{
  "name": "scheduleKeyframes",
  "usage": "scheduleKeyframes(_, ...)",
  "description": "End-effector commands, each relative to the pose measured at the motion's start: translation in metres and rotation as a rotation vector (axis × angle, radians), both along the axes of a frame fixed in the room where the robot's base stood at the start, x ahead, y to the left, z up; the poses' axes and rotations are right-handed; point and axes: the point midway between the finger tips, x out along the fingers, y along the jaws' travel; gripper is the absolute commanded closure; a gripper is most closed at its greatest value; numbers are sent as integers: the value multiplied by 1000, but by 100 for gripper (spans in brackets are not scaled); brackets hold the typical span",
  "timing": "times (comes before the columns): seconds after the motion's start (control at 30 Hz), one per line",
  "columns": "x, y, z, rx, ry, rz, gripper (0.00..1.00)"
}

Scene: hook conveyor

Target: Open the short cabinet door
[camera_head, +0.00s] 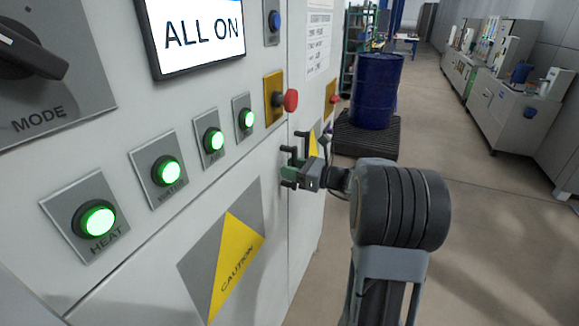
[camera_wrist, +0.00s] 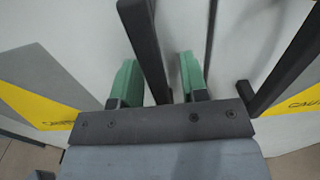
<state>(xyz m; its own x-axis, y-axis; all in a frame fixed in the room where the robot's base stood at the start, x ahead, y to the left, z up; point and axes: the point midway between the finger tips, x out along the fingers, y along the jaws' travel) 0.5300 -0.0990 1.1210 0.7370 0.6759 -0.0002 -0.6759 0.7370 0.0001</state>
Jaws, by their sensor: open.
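My gripper (camera_head: 291,172) is at the front of the light grey cabinet (camera_head: 262,195), near the seam between two door panels. In the wrist view its two green fingers (camera_wrist: 158,80) are spread apart. A black bar handle (camera_wrist: 148,45) runs between them, with a gap visible on its right side; contact on its left is hard to tell. A second black handle (camera_wrist: 285,65) is to the right, outside the fingers, on the neighbouring panel. The seam shows between the handles. The panels look closed. I cannot tell which door is the short one.
Yellow caution signs (camera_head: 238,250) mark the panels. Green lit buttons (camera_head: 98,220), a screen (camera_head: 195,30) and a red knob (camera_head: 291,100) are on the cabinet above. A blue barrel (camera_head: 376,90) stands on a black pallet (camera_head: 366,140) behind. Floor to the right is clear.

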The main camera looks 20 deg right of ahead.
Motion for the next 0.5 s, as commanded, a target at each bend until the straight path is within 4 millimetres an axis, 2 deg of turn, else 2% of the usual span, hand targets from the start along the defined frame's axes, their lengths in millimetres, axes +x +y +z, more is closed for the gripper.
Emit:
scheduleKeyframes(0.43,6,6,0,0,0,0,60)
scheduleKeyframes(0.5,6,6,0,0,0,0,65)
